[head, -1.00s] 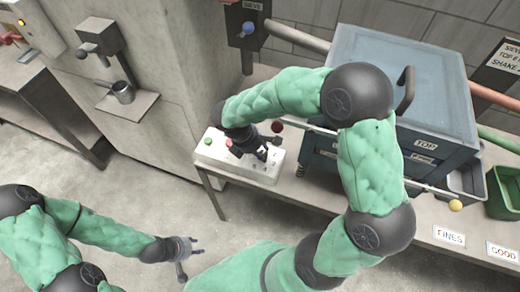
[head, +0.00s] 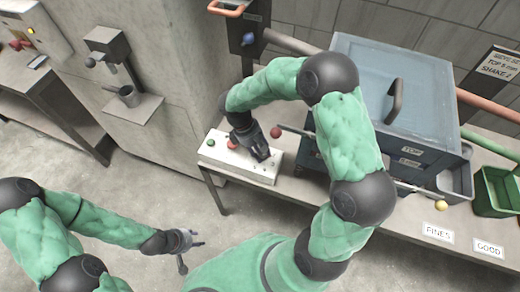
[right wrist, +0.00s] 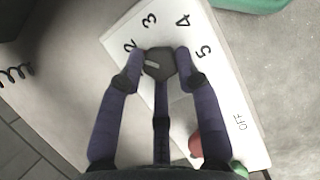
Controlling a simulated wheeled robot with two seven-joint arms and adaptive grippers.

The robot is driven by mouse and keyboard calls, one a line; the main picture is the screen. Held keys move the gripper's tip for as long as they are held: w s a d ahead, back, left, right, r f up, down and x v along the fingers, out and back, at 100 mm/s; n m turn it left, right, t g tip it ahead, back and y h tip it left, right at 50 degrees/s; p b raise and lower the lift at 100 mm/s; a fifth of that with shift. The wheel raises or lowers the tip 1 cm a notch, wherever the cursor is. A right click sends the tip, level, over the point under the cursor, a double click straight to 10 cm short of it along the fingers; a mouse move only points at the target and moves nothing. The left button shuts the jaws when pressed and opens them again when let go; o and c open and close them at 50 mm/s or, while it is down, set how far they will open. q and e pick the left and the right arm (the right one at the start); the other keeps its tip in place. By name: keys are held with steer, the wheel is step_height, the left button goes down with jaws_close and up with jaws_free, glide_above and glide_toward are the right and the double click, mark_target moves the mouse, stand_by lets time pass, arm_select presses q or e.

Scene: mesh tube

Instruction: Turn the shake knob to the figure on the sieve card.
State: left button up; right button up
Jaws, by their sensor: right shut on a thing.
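The grey shake knob (right wrist: 160,64) sits on a white control box (head: 212,153), among the printed figures 2, 3, 4, 5 and OFF. A pale pointer bar on the knob points left in the right wrist view, toward the side of the 2; one finger hides the dial there. My right gripper (head: 262,155) is over the box, its fingers closed around the knob in the right wrist view (right wrist: 158,68). The sieve card (head: 497,65) on the back wall reads "TOP 8 mm" and "SHAKE"; its last figure is too small to read surely. My left gripper (head: 190,240) is open and empty above the floor.
Green (head: 211,142) and red (head: 232,143) buttons are on the box. A blue sieve machine (head: 390,130) stands right of it on the bench. FINES (head: 437,233) and GOOD (head: 488,249) labels and a green bin (head: 495,190) are at right. Floor at lower left is clear.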

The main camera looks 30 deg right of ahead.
steer(key=shift+s+f, duration=0.15)
steer(key=shift+s, duration=0.05)
stand_by(0.3)
steer(key=o, duration=1.1)
steer(key=shift+w, duration=0.15)
steer(key=shift+w+a+r, duration=0.1)
steer(key=shift+r, duration=0.3)
steer(key=v, duration=1.1)
steer(key=shift+a+r, duration=0.1)
